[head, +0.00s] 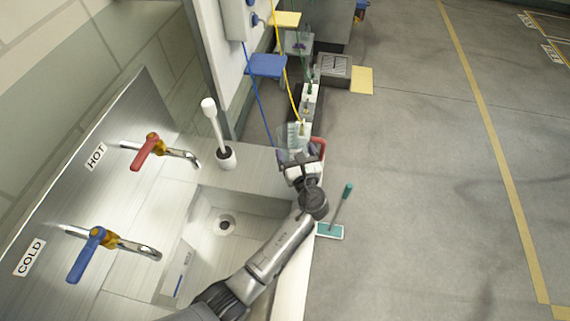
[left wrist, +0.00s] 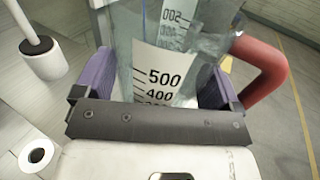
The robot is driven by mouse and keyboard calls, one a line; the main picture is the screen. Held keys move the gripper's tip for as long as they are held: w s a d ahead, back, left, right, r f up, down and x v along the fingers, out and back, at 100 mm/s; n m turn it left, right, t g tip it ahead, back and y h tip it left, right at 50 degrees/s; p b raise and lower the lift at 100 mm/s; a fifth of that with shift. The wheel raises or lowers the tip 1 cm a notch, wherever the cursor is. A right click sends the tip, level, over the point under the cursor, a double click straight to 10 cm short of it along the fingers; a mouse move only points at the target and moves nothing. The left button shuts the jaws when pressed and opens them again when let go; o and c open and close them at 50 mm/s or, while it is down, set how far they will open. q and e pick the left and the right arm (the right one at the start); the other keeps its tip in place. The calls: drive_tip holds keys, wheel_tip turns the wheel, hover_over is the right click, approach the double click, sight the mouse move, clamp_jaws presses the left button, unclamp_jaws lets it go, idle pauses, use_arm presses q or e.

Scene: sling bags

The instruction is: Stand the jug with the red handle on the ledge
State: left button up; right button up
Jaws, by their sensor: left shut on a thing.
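The clear measuring jug (head: 293,134) with a red handle (head: 321,149) is at the far right end of the sink unit in the head view. My left gripper (head: 297,157) is shut around its body. In the left wrist view the jug (left wrist: 158,50) fills the space between the purple finger pads (left wrist: 158,88), with its printed scale facing the camera and the handle at right. It looks about upright. Its base is hidden, so I cannot tell whether it touches a surface. A pale ledge (head: 262,168) runs beside the sink basin. My right gripper is not in view.
A white toilet brush in its holder (head: 226,158) stands on the ledge left of the jug. The red hot tap (head: 146,150) and blue cold tap (head: 87,252) are at left. A teal squeegee (head: 331,231) lies right of my arm. Bottles (head: 308,97) stand beyond.

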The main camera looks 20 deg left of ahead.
sight(286, 158)
use_arm(q)
drive_tip(key=shift+s+a+f, duration=0.8)
drive_tip(key=shift+a, duration=0.2)
drive_tip(key=shift+f+b, duration=0.55)
drive_tip(key=shift+f, duration=1.4)
drive_tip(key=o, duration=0.8)
drive_tip(key=shift+f, duration=0.1)
drive_tip(key=shift+o, duration=0.2)
drive_tip(key=shift+s+d+r, duration=0.15)
drive_tip(key=shift+d+r, duration=0.05)
drive_tip(key=p+v, duration=0.4)
drive_tip(key=v, duration=0.6)
drive_tip(key=shift+s+d, duration=0.15)
drive_tip(key=shift+d, duration=0.05)
drive_tip(key=shift+s+d, duration=0.3)
drive_tip(key=shift+s, duration=0.15)
